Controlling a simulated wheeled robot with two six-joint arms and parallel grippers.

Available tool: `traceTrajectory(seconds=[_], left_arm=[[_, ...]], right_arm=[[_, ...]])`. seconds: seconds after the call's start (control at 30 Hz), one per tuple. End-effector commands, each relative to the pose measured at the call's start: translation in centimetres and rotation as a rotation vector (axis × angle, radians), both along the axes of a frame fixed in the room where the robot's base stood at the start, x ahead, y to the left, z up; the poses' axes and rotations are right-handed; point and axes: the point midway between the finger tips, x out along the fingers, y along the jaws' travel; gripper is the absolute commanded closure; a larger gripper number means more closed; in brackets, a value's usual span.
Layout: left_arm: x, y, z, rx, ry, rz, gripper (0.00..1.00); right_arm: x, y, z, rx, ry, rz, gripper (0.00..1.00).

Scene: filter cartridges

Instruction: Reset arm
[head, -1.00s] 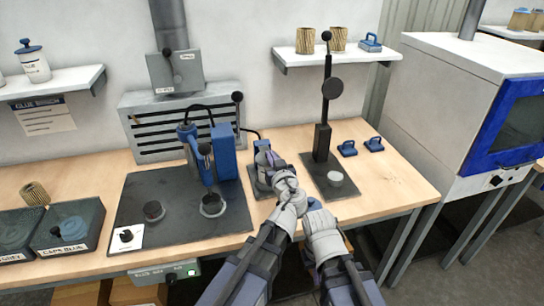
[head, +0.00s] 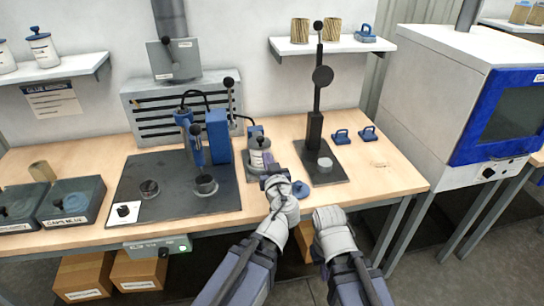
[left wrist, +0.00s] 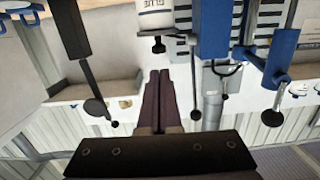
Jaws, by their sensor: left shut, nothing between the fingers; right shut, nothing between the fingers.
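My left gripper (head: 270,171) is over the front of the workbench (head: 385,178), just in front of a white glue bottle (head: 258,158) in a small stand. Its two dark fingers (left wrist: 158,88) are together and empty in the left wrist view. The bottle also shows in the left wrist view (left wrist: 156,12), beyond the fingertips. My right gripper (head: 329,216) is at the bench's front edge, right of the left one. It is shut and empty; its fingertips are hard to make out.
A black lever press (head: 318,130) stands behind the grippers, with two blue handled pieces (head: 342,137) to its right. A blue machine (head: 217,137) stands on a dark mat (head: 130,185) at left. A white and blue cabinet (head: 432,95) is at right.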

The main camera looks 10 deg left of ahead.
Motion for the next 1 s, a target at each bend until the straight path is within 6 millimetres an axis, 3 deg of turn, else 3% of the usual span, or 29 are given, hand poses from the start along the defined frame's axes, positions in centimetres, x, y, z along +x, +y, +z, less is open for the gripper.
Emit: traceTrajectory(seconds=[0.27,0.43,0.57,0.7,0.9,1.0], left_arm=[[-0.2,0.3,-0.1,0.000,0.025,0.018,1.00],[-2.5,1.7,-2.7,0.010,0.261,0.117,1.00],[-6.5,1.4,-6.8,0.016,0.618,0.134,1.00],[-11.8,-1.4,-10.5,0.018,1.018,0.004,1.00],[-18.5,-6.1,-12.3,0.018,1.411,-0.302,1.00],[-20.4,-7.6,-12.4,0.018,1.506,-0.418,1.00]], right_arm=[[0.0,0.0,0.4,0.000,0.000,0.000,1.00],[0.0,0.0,2.3,0.000,0.000,0.000,1.00],[0.0,0.0,4.0,0.000,0.000,0.000,1.00],[0.0,0.0,5.6,0.000,0.000,0.000,1.00],[0.0,0.0,7.1,0.000,0.000,0.000,1.00],[0.0,0.0,7.4,0.000,0.000,0.000,1.00]])
